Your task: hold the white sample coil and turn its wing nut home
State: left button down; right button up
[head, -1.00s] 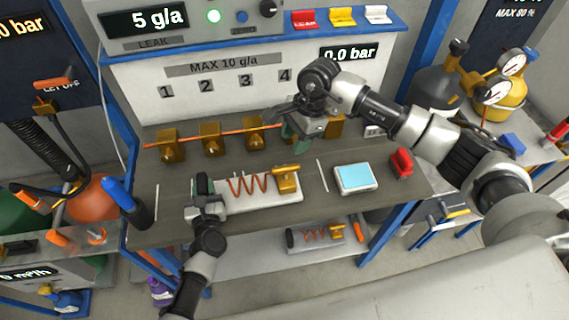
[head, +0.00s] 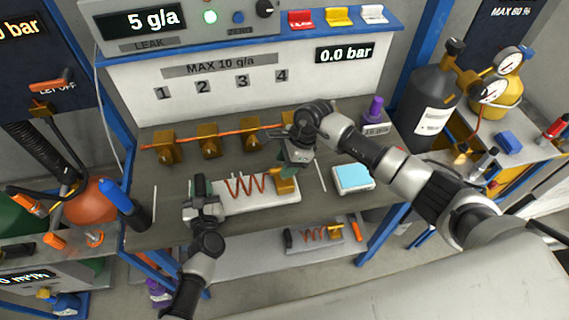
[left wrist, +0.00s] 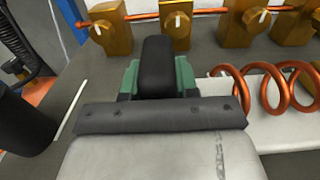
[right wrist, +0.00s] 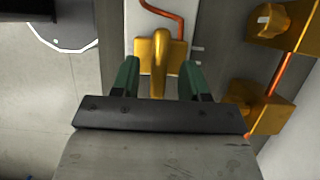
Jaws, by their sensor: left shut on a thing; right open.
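The white sample coil lies on the grey bench, with a white base (head: 255,203) and a copper coil (head: 246,186). A brass block (head: 286,188) is at its right end. My left gripper (head: 203,190) is shut on the black grip (left wrist: 158,68) at its left end, with a green finger on each side. My right gripper (head: 297,160) is open just above the brass block. In the right wrist view, a raised brass piece, apparently the wing nut (right wrist: 159,68), stands between the green fingers (right wrist: 160,80), with gaps on both sides. Whether it is seated cannot be told.
A row of brass valve blocks (head: 209,144) on a copper pipe runs behind the coil. A blue-topped white box (head: 352,178) stands to the right. A second, smaller coil (head: 315,237) lies on the lower shelf. A black-and-blue bottle (head: 122,195) stands at the left.

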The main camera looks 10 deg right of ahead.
jog(key=shift+a+f, duration=0.2)
jog(key=shift+f, duration=0.3)
grip_shut()
